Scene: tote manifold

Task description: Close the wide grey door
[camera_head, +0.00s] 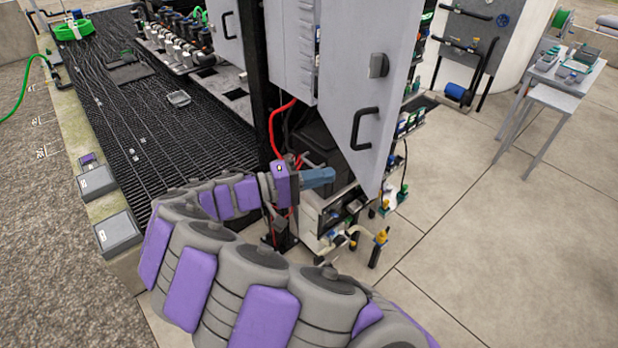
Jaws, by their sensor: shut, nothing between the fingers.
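The wide grey door (345,75) is a tall light-grey panel on the cabinet in the middle. It stands open, swung out to the right, with equipment showing behind and below it. My gripper (328,176) is at the end of the purple and grey arm, low and to the left of the door's lower edge. Its blue-grey fingers are shut and empty, pointing right. I cannot tell whether they touch anything.
A black grating (110,95) with hoses and valves lies at left. Pipes and fittings (345,235) stand below the door. A small grey table (555,85) with items is at the right back. The tiled floor (480,215) at right is clear.

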